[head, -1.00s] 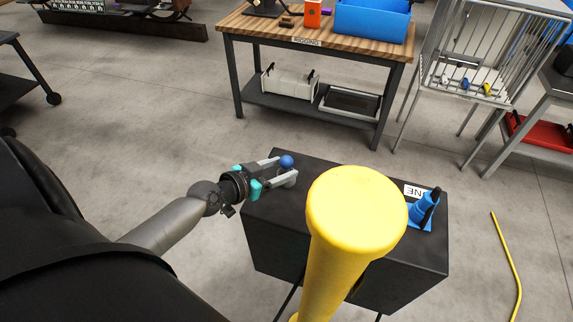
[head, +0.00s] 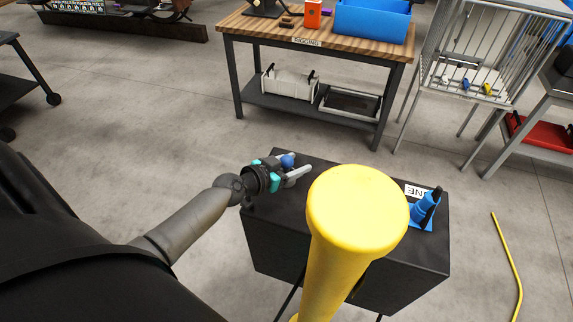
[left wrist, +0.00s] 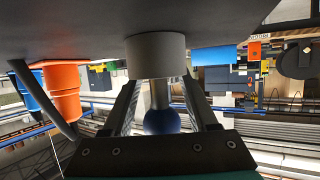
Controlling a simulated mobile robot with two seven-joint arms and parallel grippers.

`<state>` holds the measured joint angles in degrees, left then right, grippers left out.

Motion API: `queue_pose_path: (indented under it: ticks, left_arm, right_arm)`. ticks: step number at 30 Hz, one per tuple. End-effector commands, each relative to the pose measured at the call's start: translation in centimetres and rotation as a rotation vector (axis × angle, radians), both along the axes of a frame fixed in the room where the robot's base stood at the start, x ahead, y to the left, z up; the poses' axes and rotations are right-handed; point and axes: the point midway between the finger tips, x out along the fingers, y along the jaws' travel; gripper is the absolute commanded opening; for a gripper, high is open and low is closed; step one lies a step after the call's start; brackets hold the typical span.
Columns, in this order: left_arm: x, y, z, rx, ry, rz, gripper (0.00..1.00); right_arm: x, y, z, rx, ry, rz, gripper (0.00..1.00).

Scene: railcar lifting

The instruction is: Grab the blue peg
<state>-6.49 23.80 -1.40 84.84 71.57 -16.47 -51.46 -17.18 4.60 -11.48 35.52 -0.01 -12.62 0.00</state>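The blue peg (head: 287,160) shows as a blue ball knob at the far left part of the black box top (head: 330,180). In the left wrist view the blue ball (left wrist: 162,121) sits on a short metal stem that comes out of a grey collar on the dark surface. My left gripper (head: 300,162) is open, its two fingers on either side of the ball. In the left wrist view gaps show between the ball and both fingers, and the ball is near the palm. My right gripper is not in view.
A tall yellow post (head: 357,210) stands right of my left gripper, close in front of the box. A blue piece with a black handle (head: 425,208) is at the box's right end. A wooden-topped workbench (head: 270,25) and a barred cage (head: 490,50) stand behind.

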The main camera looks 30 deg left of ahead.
Motion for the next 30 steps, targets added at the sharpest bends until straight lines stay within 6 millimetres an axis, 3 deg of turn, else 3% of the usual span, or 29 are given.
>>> queue_pose_path:
  ticks: [2,15,30]
  left_arm:
    - [-0.02,0.0,0.01,0.0,0.0,0.0,0.5]
    - [-0.01,0.02,0.04,0.0,-0.001,0.001,0.0]
    - [0.02,0.04,0.1,0.001,-0.002,0.001,0.0]
  right_arm:
    - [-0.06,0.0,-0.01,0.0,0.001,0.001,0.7]
    - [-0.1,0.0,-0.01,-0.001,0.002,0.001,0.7]
    - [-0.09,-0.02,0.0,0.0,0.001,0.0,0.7]
